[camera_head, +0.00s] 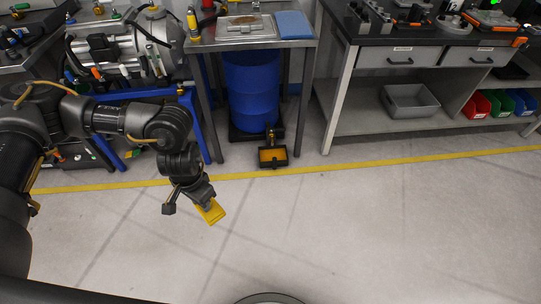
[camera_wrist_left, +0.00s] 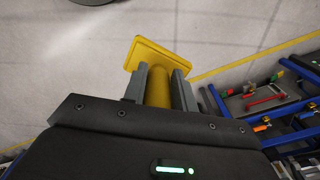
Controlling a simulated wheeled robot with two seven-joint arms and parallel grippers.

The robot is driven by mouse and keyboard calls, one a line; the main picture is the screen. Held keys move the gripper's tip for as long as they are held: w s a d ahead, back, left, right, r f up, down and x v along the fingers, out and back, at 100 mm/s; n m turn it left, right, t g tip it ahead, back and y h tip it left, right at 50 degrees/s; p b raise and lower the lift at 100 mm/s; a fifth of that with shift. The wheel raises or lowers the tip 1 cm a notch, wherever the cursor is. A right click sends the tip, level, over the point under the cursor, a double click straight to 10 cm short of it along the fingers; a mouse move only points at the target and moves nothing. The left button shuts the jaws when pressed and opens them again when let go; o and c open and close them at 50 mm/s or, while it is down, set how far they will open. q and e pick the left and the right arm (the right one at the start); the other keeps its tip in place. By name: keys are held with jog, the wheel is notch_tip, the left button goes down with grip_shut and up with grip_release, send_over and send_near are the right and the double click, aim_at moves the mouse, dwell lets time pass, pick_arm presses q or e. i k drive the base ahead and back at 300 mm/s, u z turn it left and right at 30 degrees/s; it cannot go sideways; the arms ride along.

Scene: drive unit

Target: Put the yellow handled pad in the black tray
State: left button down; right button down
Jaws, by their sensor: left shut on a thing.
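The yellow handled pad (camera_head: 211,212) is held by my left gripper (camera_head: 201,200) in the air above the open floor. In the left wrist view, the gripper's two fingers (camera_wrist_left: 159,88) are closed around the pad's yellow handle, and the square yellow pad (camera_wrist_left: 150,56) sticks out beyond them. A small black tray (camera_head: 260,165) with a yellowish inside stands on the floor below the steel table, in front of the blue barrel. The tray is to the right of and farther back than the gripper. My right gripper is not in view.
A blue barrel (camera_head: 252,90) stands under the steel table (camera_head: 250,40), whose legs flank the tray. A yellow floor line (camera_head: 400,161) runs across behind my gripper. A workbench (camera_head: 440,60) with a grey bin (camera_head: 410,101) is at right. The front floor is clear.

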aim_at(273, 156)
jog(key=z, duration=0.35)
jog(key=i, duration=0.6)
jog(key=z, duration=0.45)
jog(key=i, duration=0.9)
jog(key=u, duration=0.15)
